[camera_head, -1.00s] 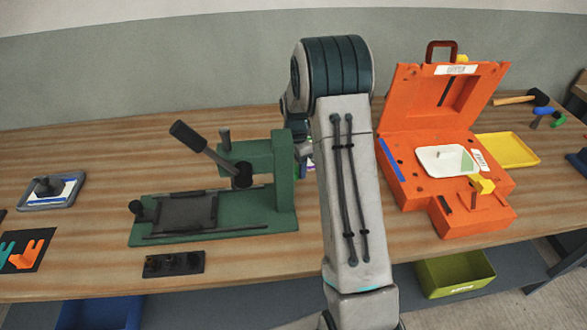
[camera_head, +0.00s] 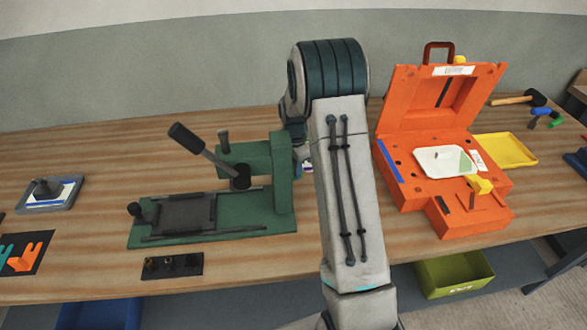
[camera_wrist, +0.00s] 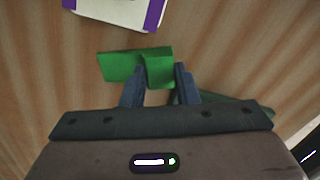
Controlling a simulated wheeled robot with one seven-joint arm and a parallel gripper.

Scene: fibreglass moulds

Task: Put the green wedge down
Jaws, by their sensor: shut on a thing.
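The green wedge (camera_wrist: 121,65) shows in the wrist view, between and just beyond the fingertips of my gripper (camera_wrist: 159,75). My gripper is shut on it, over the wooden bench top (camera_wrist: 230,45). I cannot tell whether the wedge touches the wood. In the head view my own arm hides the gripper and the wedge.
A white and purple item (camera_wrist: 118,10) lies beyond the wedge. A green press (camera_head: 282,180) stands left of my arm. An open orange mould case (camera_head: 420,120) is on the right, with a yellow tray (camera_head: 515,150) behind it. Bare wood lies around the wedge.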

